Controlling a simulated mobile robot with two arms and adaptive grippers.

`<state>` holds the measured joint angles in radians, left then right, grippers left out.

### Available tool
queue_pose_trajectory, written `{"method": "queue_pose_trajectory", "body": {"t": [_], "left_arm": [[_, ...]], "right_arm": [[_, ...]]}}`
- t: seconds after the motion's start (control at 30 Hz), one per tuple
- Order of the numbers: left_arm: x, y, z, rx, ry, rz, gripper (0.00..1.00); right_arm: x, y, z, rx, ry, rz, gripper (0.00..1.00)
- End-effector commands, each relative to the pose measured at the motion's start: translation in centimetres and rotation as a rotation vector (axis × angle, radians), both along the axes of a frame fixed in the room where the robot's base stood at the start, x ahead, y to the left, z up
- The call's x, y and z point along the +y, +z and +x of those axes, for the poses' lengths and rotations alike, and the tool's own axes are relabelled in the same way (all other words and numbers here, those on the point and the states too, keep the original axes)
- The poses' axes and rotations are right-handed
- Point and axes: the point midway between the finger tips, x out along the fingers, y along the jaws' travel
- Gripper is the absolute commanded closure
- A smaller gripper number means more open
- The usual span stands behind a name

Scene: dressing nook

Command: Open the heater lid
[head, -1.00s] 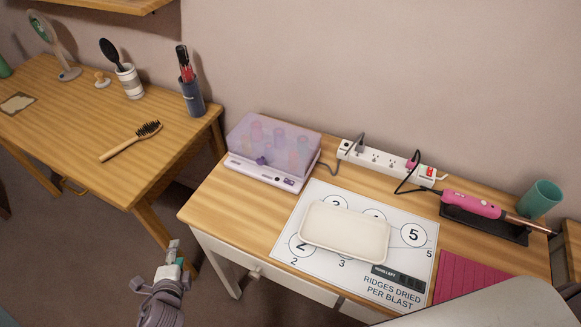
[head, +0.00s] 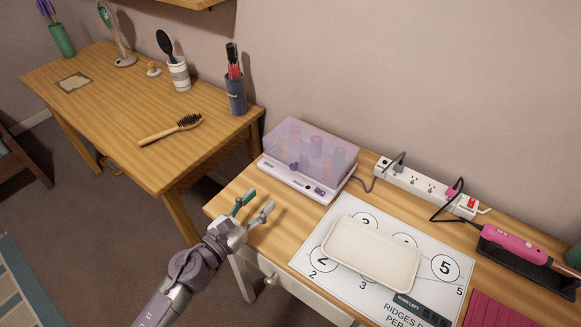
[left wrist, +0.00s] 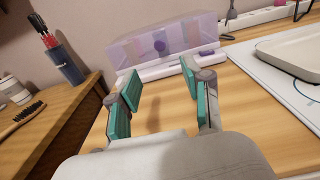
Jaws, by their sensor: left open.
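The heater (head: 290,180) is a low white base with a see-through purple lid (head: 312,148), on the right desk near its back left corner. The lid is down over several coloured rollers, and a dark purple knob shows on its front. The lid also shows in the left wrist view (left wrist: 180,38), straight ahead of the fingers. My left gripper (head: 256,206) is open and empty, in front of the heater and apart from it, over the desk's left front edge. It also shows in the left wrist view (left wrist: 158,92) with teal pads spread. My right gripper is not in view.
A cream tray (head: 372,252) lies on a numbered mat (head: 316,262) right of the heater. A power strip (head: 425,188) and pink curling iron (head: 515,243) are farther right. The left desk (head: 110,115) holds a hairbrush (head: 172,130) and dark cup (head: 236,97).

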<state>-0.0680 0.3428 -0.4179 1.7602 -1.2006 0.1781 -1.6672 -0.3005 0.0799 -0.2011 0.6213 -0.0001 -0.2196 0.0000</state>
Motion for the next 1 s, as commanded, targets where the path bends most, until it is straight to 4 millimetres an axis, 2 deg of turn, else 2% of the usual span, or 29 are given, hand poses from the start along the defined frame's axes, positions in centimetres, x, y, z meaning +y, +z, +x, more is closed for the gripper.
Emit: {"method": "queue_pose_trajectory", "body": {"t": [0.27,0.6,0.8,1.0], "left_arm": [[-3.1,0.4,4.2,0.001,0.002,-0.008,0.51],[-6.7,0.1,9.3,0.003,0.003,-0.009,0.51],[-7.6,0.1,10.5,0.002,0.004,-0.007,0.51],[-7.7,0.1,10.6,0.003,0.004,-0.006,0.51]], "right_arm": [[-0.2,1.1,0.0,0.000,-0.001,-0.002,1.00],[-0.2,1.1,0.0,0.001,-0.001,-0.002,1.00],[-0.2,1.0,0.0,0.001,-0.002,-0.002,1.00],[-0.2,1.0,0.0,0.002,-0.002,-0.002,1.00]]}}
